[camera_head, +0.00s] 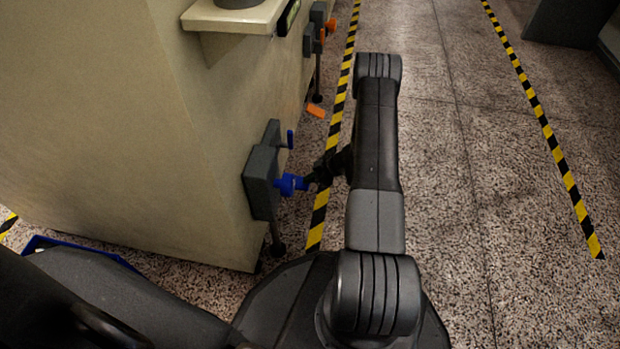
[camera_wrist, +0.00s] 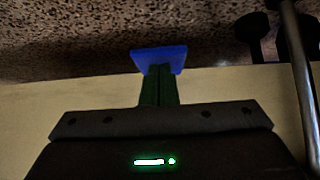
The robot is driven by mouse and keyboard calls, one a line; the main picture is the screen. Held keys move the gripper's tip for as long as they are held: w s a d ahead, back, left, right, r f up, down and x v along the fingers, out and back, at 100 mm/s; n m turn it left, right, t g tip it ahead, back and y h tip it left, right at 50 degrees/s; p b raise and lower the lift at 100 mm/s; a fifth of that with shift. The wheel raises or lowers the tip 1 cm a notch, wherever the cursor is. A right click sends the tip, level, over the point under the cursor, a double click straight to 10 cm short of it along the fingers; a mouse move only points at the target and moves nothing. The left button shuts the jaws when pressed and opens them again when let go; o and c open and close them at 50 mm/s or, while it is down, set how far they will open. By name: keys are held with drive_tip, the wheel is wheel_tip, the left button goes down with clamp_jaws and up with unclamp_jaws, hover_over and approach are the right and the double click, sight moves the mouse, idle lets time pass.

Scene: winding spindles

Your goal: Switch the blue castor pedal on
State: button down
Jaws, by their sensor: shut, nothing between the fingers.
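The blue castor pedal (camera_wrist: 158,58) shows in the wrist view as a flat blue plate just past my fingertips, with the speckled floor behind it. My gripper (camera_wrist: 160,72) is shut and empty, its two fingers side by side and pointing at the pedal. The fingers overlap the pedal's near edge in the picture; I cannot tell whether they touch it, nor how far it is tilted.
A metal rod (camera_wrist: 297,70) stands right of the pedal. An orange pedal (camera_head: 316,110) lies farther back.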

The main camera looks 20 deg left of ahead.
drive_tip(key=shift+w+d+f+y, duration=0.15)
drive_tip(key=shift+f+y, duration=0.5)
drive_tip(key=shift+f, duration=0.55)
drive_tip(key=shift+s+d+f+y, duration=0.15)
drive_tip(key=shift+f+y, duration=0.5)
drive_tip(key=shift+f, duration=0.55)
